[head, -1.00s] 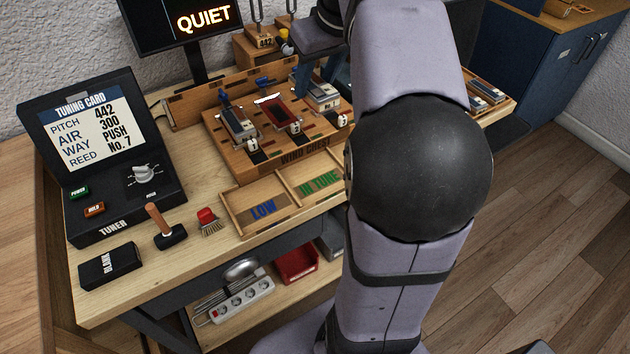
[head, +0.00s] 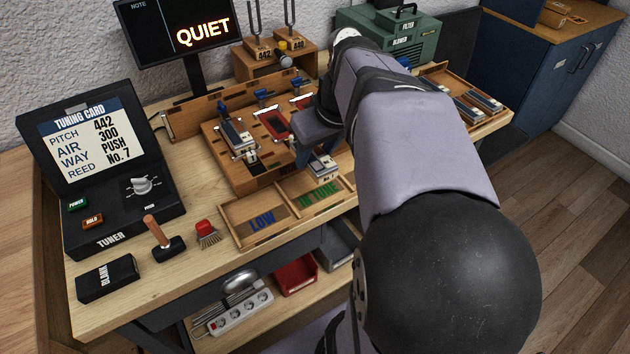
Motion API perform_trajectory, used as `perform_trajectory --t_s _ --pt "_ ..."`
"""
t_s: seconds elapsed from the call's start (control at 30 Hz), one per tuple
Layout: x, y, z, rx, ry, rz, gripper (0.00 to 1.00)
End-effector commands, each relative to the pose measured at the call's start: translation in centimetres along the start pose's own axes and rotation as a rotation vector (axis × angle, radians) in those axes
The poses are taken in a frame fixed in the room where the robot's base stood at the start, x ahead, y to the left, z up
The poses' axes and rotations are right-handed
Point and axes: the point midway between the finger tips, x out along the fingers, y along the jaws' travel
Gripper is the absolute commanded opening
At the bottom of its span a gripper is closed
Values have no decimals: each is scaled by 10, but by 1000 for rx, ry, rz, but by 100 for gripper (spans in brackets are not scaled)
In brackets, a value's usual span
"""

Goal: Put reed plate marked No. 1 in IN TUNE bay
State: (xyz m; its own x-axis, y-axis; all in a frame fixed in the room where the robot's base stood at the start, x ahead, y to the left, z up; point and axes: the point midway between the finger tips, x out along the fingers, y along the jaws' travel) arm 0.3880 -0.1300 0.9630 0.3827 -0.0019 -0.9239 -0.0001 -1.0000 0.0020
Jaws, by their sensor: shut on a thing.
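A metal reed plate (head: 322,168) hangs at my gripper (head: 305,154), above the back edge of the IN TUNE bay (head: 343,204). My gripper is shut on it; my arm hides part of the hold. Its number is too small to read. The IN TUNE bay, with green letters, and the LOW bay (head: 240,220), with blue letters, look empty. Another reed plate (head: 237,133) sits in the left place of the wind chest (head: 217,153). The middle place (head: 274,123) shows red and holds no plate.
A tuner (head: 120,205) with a tuning card stands at the left. A mallet (head: 164,240), a red brush (head: 206,232) and a BLANK block (head: 108,278) lie in front. A tray (head: 490,123) with more plates is at the right, beyond my arm. A display (head: 183,35) reads QUIET.

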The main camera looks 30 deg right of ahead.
Motion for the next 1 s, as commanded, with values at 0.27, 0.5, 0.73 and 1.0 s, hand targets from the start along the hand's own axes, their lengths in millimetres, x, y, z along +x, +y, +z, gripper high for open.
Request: perform_trajectory --t_s 0.27,0.5,0.73,1.0 --pt "34 0 14 0 -1 -1 14" --pt "39 0 16 0 0 0 14" --pt "63 0 26 1 -3 -2 14" --pt "71 0 29 0 0 0 14"
